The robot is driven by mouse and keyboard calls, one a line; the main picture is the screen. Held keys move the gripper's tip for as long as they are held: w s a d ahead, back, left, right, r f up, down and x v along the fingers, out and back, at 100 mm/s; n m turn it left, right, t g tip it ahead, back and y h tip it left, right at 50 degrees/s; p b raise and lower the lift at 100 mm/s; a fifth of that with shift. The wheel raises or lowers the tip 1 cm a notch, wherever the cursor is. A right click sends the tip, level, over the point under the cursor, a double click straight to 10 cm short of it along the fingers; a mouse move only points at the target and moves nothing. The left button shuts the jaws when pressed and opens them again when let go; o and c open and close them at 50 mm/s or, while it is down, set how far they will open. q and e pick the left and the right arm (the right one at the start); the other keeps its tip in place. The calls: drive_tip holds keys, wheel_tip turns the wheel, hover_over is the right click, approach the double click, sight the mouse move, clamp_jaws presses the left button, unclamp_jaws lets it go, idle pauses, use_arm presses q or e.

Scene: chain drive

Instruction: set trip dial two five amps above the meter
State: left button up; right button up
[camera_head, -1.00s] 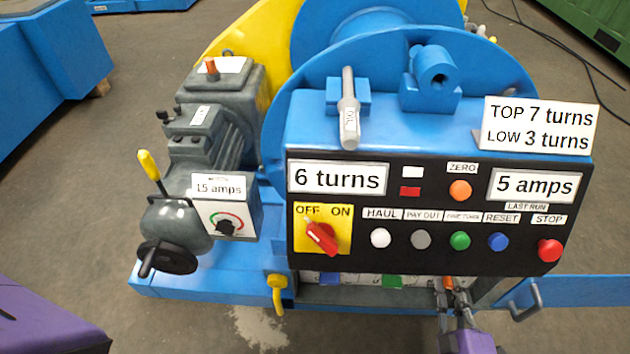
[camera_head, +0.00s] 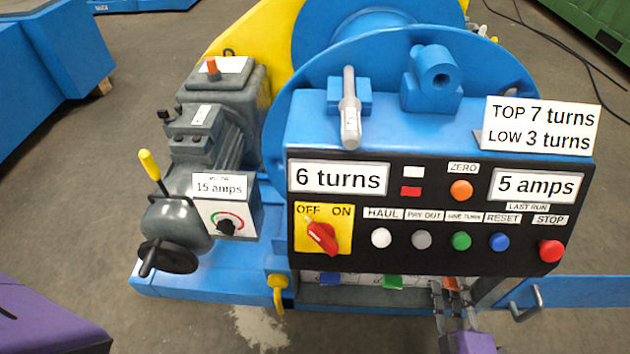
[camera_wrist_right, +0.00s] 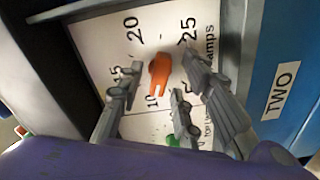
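The orange knob of trip dial two (camera_wrist_right: 159,72) sits on a white scale plate marked 5 to 25, beside a "TWO" label (camera_wrist_right: 281,91). Which number the knob points at is hard to tell. My right gripper (camera_wrist_right: 162,66) is open, its fingers spread on either side of the knob. In the head view my right gripper (camera_head: 449,287) is low under the control panel, and the orange knob (camera_head: 450,283) shows between its fingers. My left gripper is out of view.
The black control panel (camera_head: 400,262) overhangs the dials and carries a red switch (camera_head: 322,238) and several buttons. Its displays read "6 turns" (camera_head: 338,178) and "5 amps" (camera_head: 536,185).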

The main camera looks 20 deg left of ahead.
drive_tip(key=shift+s, duration=0.1)
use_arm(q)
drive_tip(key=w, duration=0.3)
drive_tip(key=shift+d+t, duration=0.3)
use_arm(e)
drive_tip(key=v, duration=1.1)
drive_tip(key=shift+s+d, duration=0.15)
drive_tip(key=shift+s, duration=0.25)
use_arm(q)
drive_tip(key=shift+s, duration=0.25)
